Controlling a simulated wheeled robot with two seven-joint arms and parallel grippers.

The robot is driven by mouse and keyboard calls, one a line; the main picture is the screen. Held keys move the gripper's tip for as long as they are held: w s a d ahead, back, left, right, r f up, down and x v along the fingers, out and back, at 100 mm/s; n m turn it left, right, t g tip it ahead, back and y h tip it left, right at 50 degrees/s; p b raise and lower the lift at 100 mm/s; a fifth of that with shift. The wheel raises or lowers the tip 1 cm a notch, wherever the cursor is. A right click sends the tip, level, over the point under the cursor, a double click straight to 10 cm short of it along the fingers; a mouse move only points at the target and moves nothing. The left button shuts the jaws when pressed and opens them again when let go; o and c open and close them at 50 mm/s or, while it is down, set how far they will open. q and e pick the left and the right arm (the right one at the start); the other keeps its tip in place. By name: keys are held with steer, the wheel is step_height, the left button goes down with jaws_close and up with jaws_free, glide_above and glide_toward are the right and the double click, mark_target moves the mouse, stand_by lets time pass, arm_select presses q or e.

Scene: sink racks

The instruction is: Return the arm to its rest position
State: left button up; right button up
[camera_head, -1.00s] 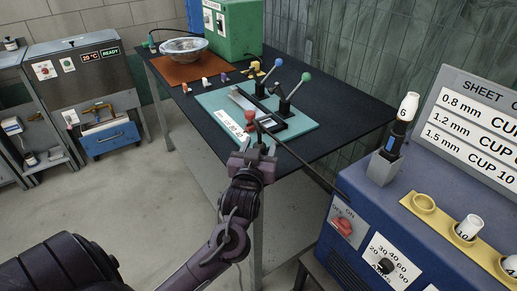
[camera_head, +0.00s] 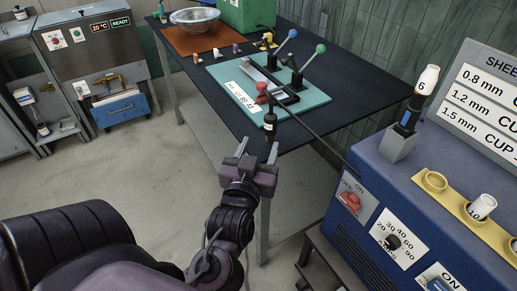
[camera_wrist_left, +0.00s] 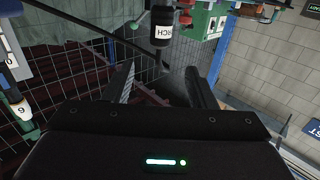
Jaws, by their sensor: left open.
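My left gripper (camera_head: 257,150) is in front of the dark table's near corner, with its two fingers apart and nothing between them. The fingers also show apart in the left wrist view (camera_wrist_left: 160,85). A black torch handle (camera_head: 270,122) with a white label stands at the table's near edge, just beyond the fingertips. In the left wrist view the torch handle (camera_wrist_left: 162,30) appears past the fingers, apart from them. My left arm (camera_head: 225,225) reaches in from the lower left. My right gripper is not in view.
The dark table (camera_head: 345,105) carries a teal fixture board (camera_head: 310,105) with levers. A blue welding machine (camera_head: 400,190) stands close on the right; a dark cable (camera_head: 320,138) runs toward it. Open floor (camera_head: 110,180) lies left. A steel cabinet (camera_head: 90,50) is at the back left.

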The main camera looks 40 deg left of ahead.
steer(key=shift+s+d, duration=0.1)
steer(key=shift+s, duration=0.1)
arm_select(q)
steer(key=d+f+m+g+h, duration=0.45)
steer(key=d+f+h, duration=0.2)
steer(key=f, duration=0.35)
steer(key=s+d+f+m+g, duration=0.25)
steer(key=s+f+g, duration=0.35)
steer(key=s+g, duration=0.3)
step_height(320, 180, down, 23)
steer(key=s+p, duration=0.2)
steer(key=p, duration=0.1)
steer(key=s+a+f+g+p, duration=0.2)
steer(key=s+a+f+p, duration=0.1)
steer(key=s+f, duration=1.6)
steer(key=shift+s+a+f, duration=0.2)
steer(key=shift+s+a, duration=0.1)
steer(key=shift+s, duration=0.65)
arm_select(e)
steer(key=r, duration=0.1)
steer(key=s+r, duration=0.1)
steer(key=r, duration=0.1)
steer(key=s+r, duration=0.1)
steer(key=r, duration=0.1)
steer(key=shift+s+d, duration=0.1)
